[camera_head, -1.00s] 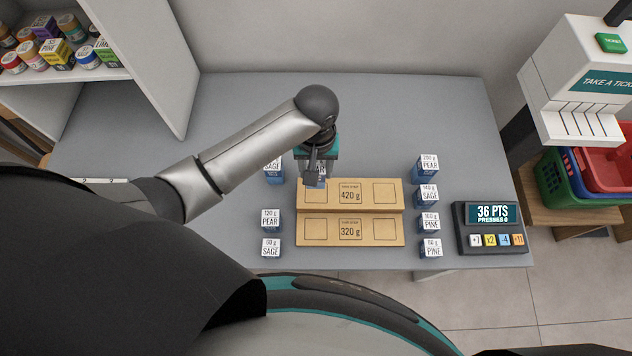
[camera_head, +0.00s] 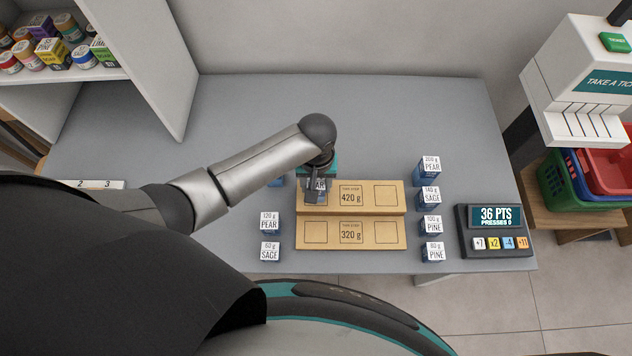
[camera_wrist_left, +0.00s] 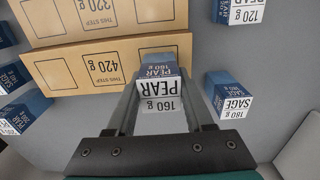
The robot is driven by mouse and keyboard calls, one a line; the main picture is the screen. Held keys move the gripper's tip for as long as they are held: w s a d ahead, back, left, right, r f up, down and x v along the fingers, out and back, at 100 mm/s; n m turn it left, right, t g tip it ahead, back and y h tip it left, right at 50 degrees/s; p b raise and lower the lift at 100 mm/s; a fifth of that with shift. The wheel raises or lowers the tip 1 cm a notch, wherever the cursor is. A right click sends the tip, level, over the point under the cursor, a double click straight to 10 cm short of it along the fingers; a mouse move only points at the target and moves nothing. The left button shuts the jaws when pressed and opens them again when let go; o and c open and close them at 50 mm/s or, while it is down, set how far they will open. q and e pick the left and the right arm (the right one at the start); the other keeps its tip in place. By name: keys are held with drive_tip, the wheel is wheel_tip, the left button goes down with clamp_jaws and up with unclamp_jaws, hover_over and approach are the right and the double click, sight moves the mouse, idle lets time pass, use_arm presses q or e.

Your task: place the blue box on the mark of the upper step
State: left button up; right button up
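My left gripper (camera_head: 314,190) is shut on a blue box (camera_wrist_left: 160,88) with a white top reading PEAR 160 g. In the head view this box (camera_head: 320,186) is partly hidden by the gripper. It is over the left end of the upper step (camera_head: 328,206), marked 420 g, and covers most of the left square mark there. I cannot tell whether the box touches the step. The upper step also shows in the left wrist view (camera_wrist_left: 122,75), with its other square mark bare. The lower step (camera_head: 334,233), marked 320 g, is empty. My right gripper is not in view.
Blue boxes stand left of the steps, including PEAR 120 g (camera_head: 269,222) and SAGE 60 g (camera_head: 270,251); a SAGE box (camera_wrist_left: 229,105) is close beside my gripper. Several more, such as PEAR 200 g (camera_head: 430,167), stand right. A points display (camera_head: 494,229) is at far right.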

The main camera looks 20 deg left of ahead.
use_arm(q)
drive_tip(key=o, duration=0.5)
drive_tip(key=shift+c, duration=0.2)
wheel_tip(320, 180, up, 12)
drive_tip(key=p, duration=0.2)
drive_tip(key=shift+r+p, duration=0.2)
drive_tip(key=shift+p, duration=0.1)
